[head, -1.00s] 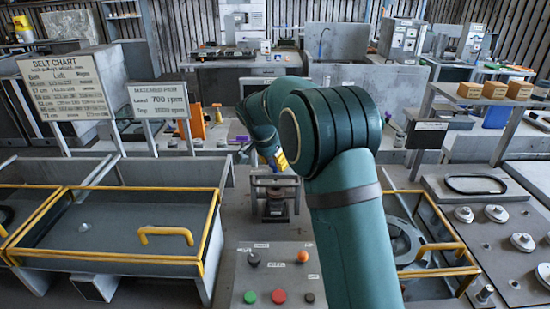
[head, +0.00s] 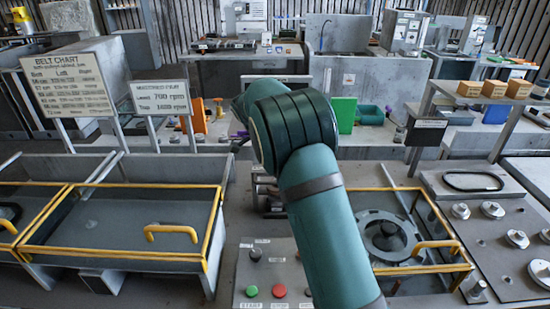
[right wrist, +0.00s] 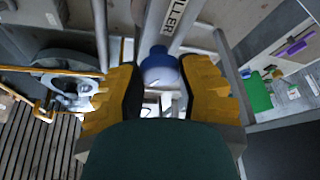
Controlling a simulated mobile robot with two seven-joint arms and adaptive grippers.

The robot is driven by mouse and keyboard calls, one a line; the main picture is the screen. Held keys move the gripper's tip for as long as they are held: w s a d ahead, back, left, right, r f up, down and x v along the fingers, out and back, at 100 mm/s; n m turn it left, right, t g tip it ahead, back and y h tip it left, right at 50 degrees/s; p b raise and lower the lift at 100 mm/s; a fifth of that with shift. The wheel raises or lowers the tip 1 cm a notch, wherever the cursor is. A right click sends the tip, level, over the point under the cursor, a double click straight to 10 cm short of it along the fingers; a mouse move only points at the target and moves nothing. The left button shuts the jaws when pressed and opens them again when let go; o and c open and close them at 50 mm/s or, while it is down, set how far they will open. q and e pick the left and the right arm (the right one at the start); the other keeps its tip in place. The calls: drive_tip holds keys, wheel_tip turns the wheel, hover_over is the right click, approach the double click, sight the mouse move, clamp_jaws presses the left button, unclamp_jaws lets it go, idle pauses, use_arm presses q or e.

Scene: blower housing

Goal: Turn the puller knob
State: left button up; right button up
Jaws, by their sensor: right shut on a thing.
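The blue puller knob (right wrist: 160,67) shows in the right wrist view, beside a grey bar with a label ending in "ULLER". My right gripper (right wrist: 161,88) has its yellow fingers with black pads on either side of the knob and is shut on it. The knob's lower part is hidden between the fingers and my wrist. In the head view my teal right arm covers the knob and the right gripper. My left gripper is in neither view.
A control panel (head: 262,262) with coloured buttons stands in front, partly behind my arm. A yellow-framed guard (head: 463,262) surrounds a round housing (head: 388,236) at right. Another yellow-framed bin (head: 130,262) stands at left. Belt chart (head: 70,92) and rpm sign (head: 160,98) stand behind it.

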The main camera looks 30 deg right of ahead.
drive_tip(key=shift+s+f, duration=0.15)
drive_tip(key=shift+f, duration=0.15)
drive_tip(key=o, duration=1.2)
drive_tip(key=shift+o, duration=0.2)
drive_tip(key=shift+r, duration=0.1)
drive_tip(key=shift+r, duration=0.15)
drive_tip(key=v, duration=1.1)
drive_tip(key=shift+w+r, duration=0.2)
drive_tip(key=shift+r, duration=0.2)
drive_tip(key=shift+a, duration=0.1)
